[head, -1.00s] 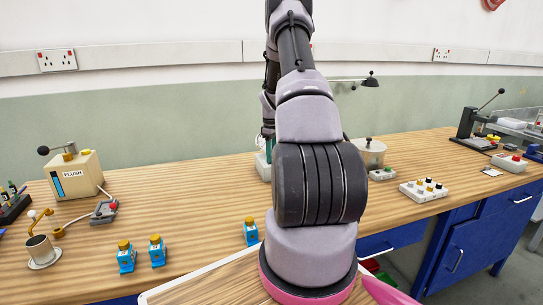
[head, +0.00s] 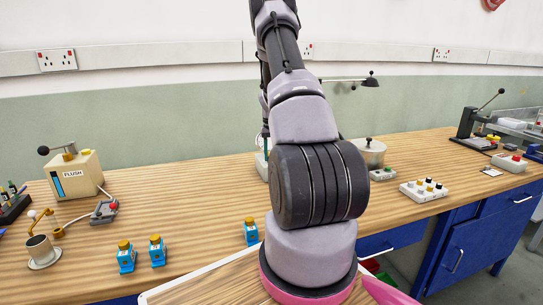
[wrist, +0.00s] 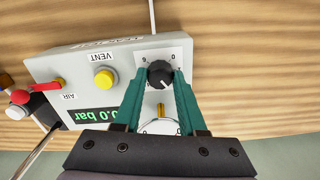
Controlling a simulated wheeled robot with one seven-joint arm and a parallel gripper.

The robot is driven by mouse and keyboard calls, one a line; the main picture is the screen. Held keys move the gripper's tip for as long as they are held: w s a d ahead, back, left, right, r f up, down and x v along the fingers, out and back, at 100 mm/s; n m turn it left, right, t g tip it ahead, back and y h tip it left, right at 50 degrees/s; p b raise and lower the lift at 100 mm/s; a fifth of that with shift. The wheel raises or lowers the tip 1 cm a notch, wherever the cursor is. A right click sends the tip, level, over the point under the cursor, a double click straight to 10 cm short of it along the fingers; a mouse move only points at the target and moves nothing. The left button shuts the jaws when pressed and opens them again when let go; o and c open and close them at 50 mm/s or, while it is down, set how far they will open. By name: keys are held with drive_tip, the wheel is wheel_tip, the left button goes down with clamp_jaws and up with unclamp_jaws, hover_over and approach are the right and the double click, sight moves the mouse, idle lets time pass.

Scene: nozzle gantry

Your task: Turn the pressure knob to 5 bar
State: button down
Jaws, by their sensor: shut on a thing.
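The black pressure knob (wrist: 160,74) sits on a white dial plate with numbers on a pale control box (wrist: 85,60), seen upside down in the wrist view. My gripper (wrist: 160,82) has its two teal fingers closed on either side of the knob. A white pointer line on the knob points toward the lower right of that view. The green display (wrist: 95,116) is partly covered and reads 0.0 bar. In the head view, my arm hides most of the box (head: 262,166) and the knob.
The box also carries a yellow VENT button (wrist: 104,78) and a red AIR lever (wrist: 42,92). A round gauge (wrist: 160,126) lies between my fingers, mostly hidden. In the head view, a grey pot (head: 370,153) stands to the right of my arm.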

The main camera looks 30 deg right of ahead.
drive_tip(key=m, duration=1.2)
drive_tip(key=shift+m, duration=0.4)
drive_tip(key=m, duration=1.1)
drive_tip(key=shift+m, duration=0.5)
drive_tip(key=shift+c, duration=2.4)
unclamp_jaws()
